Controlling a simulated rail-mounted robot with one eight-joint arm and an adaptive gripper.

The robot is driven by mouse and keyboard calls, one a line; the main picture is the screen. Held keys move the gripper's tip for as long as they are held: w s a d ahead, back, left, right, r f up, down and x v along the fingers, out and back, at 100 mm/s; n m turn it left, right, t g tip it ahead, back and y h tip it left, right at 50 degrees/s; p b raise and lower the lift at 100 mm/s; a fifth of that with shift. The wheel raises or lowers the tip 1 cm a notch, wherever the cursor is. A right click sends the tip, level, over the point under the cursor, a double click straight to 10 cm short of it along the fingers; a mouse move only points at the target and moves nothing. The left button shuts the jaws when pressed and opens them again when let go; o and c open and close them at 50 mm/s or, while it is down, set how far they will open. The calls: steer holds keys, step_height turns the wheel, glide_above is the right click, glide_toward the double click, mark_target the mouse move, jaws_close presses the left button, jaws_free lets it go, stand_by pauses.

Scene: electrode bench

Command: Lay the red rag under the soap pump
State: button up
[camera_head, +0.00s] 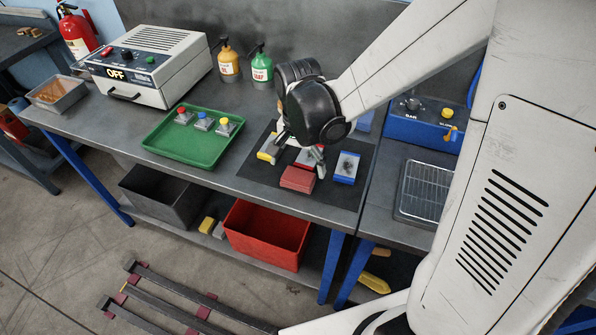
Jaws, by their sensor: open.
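The green soap pump (262,67) stands upright at the back of the bench, with bare bench top around its base. A plain red folded piece (297,179), which looks like the red rag, lies at the front of the dark mat (258,182). Another red-and-grey piece (306,158) lies just behind it, partly hidden by my gripper. My gripper (299,153) points down over the mat, fingers apart, around or just above that rear red piece; I cannot tell whether they touch it. The plain red piece is in front of the fingers.
A yellow piece (267,154) and a blue piece with a dark patch (346,167) lie on the mat. A green tray (190,155) with several small buttons is left. An orange pump (228,60) stands beside the soap pump. A white oven-like box (150,75) stands further left.

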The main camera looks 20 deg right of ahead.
mark_target(298, 176)
step_height(298, 176, up, 7)
steer(key=s+d+r+n+t, duration=0.5)
steer(key=s+r, duration=0.4)
steer(key=s, duration=0.2)
steer(key=shift+s+d+r+n+t, duration=0.15)
steer(key=shift+s+r+n+t, duration=0.2)
steer(key=shift+n+t, duration=0.65)
steer(key=shift+o, duration=0.5)
steer(key=shift+s, duration=0.1)
